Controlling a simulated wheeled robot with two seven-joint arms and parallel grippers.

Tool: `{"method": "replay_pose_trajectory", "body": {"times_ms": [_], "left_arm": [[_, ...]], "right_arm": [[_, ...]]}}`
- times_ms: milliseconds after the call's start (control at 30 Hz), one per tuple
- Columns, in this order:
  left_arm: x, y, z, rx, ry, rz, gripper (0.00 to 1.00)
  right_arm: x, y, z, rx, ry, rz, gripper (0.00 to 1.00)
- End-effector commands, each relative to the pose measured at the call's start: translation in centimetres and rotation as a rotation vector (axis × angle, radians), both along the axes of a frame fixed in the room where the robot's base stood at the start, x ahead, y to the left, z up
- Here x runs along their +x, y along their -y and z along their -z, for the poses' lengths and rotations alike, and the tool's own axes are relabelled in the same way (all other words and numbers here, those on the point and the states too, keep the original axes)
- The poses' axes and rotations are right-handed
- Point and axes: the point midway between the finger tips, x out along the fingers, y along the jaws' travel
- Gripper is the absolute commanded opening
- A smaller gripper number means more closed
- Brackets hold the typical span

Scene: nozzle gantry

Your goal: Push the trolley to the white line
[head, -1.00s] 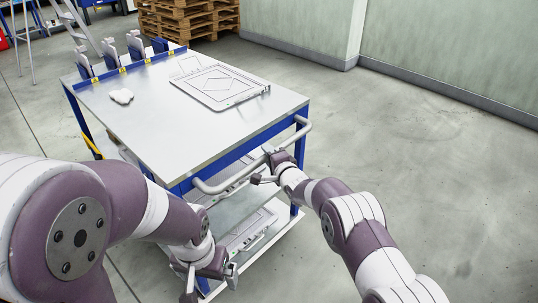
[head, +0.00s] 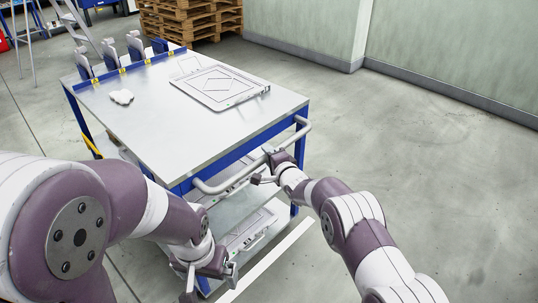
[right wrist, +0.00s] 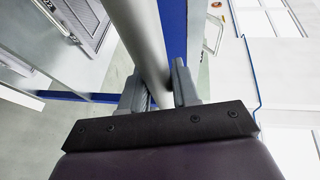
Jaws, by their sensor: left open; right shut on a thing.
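The trolley (head: 150,110) has a grey metal top, a blue frame and lower shelves, and stands in front of me. Its tubular handle (head: 225,185) runs along the near side. My right gripper (head: 266,165) is shut on the handle; in the right wrist view the handle tube (right wrist: 143,40) passes between the two fingers (right wrist: 160,90). My left gripper (head: 210,281) is open and empty, low beside the trolley's near left corner, apart from the handle. A white line (head: 282,249) shows on the floor just on the near side of the trolley; its lower end leaves the picture.
A flat grey panel (head: 219,85) and a crumpled white cloth (head: 121,97) lie on the trolley top, with upright holders (head: 109,54) along its far left edge. Wooden pallets (head: 190,18) stand beyond. A pale wall (head: 450,50) runs at the right; floor there is clear.

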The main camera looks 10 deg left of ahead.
Motion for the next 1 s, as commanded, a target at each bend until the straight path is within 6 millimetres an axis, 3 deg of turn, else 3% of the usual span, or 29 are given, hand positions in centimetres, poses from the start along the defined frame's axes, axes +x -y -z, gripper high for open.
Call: {"method": "replay_pose_trajectory", "body": {"times_ms": [100, 133, 200, 567, 1000], "left_arm": [[0.0, 0.0, 0.0, 0.000, 0.000, 0.000, 1.00], [0.0, 0.0, 0.0, 0.000, 0.000, 0.000, 1.00], [0.0, 0.0, 0.0, 0.000, 0.000, 0.000, 1.00], [0.0, 0.0, -0.3, 0.000, 0.000, 0.000, 1.00], [0.0, 0.0, -2.2, 0.000, 0.000, 0.000, 1.00]], "right_arm": [[0.1, -0.1, -0.4, 0.005, 0.006, -0.001, 0.00], [0.1, -0.2, -0.4, 0.005, 0.006, -0.001, 0.37], [0.1, -0.1, -0.4, 0.005, 0.006, -0.002, 0.51], [-0.6, 0.3, -0.5, 0.003, 0.003, -0.001, 0.51], [-8.7, 5.5, -2.3, 0.003, 0.003, -0.001, 0.51]]}}
